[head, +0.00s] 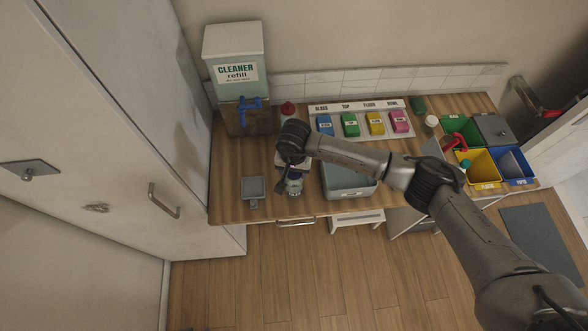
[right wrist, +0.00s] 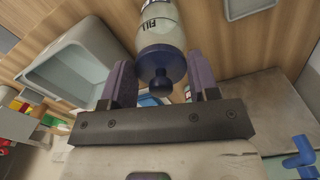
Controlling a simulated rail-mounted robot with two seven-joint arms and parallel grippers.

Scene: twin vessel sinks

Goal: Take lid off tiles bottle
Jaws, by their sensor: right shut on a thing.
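A pale bottle (head: 294,186) with a dark blue lid stands near the front edge of the wooden counter. My right gripper (head: 291,165) is over the bottle from above. The lid looks seated on the bottle's neck. The word "tiles" cannot be read. My left gripper is not in view.
A grey basin (head: 345,180) stands right of the bottle and a small grey tray (head: 253,190) left of it. Behind are a cleaner refill box (head: 238,95), a red-topped bottle (head: 288,110) and a board of coloured sponges (head: 362,136). Coloured bins (head: 480,168) stand at the right.

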